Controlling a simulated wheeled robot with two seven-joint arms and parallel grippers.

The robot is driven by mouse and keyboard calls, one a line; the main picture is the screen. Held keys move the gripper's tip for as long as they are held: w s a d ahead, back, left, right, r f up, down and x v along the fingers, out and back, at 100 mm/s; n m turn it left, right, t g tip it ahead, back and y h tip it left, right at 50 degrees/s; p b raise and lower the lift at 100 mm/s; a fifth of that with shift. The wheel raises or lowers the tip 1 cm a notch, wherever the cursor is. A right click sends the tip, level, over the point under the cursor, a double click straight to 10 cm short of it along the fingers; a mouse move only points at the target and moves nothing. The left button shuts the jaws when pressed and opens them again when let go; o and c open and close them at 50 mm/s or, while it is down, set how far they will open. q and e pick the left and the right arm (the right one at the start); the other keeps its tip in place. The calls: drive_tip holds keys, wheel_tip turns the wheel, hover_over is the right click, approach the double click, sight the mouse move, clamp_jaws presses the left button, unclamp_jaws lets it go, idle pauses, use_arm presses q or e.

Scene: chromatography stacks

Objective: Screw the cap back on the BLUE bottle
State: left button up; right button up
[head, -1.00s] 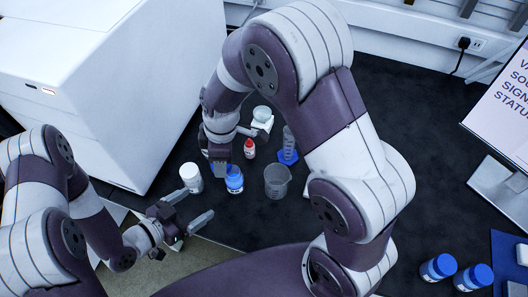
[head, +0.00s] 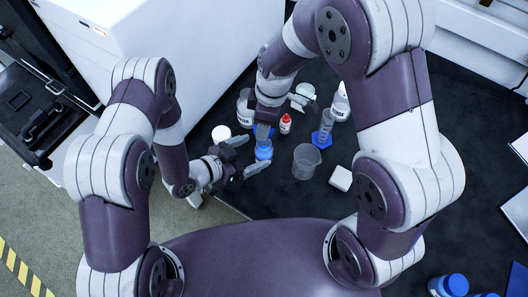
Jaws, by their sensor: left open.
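The blue bottle (head: 263,150) stands on the dark bench in the head view, its top partly hidden by my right gripper. My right gripper (head: 264,130) points down directly above the bottle. Its fingers are small and foreshortened, so I cannot tell whether they are shut or hold the cap. I cannot make out the cap separately. My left gripper (head: 249,155) is open, just left of the blue bottle, with its two fingers pointing toward it. One fingertip is beyond the bottle's left side and the other is on its near side. I cannot tell whether they touch it.
A white-topped jar (head: 221,134) stands left of the bottle. A red-capped bottle (head: 285,124), a blue-based cylinder (head: 324,132) and a glass beaker (head: 306,161) stand close by on the right. Blue-capped bottles (head: 448,286) stand at the lower right.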

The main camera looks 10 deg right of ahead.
sight(258, 150)
use_arm(q)
drive_tip(key=shift+x, duration=2.5)
drive_tip(key=shift+s, duration=0.1)
drive_tip(key=c, duration=1.6)
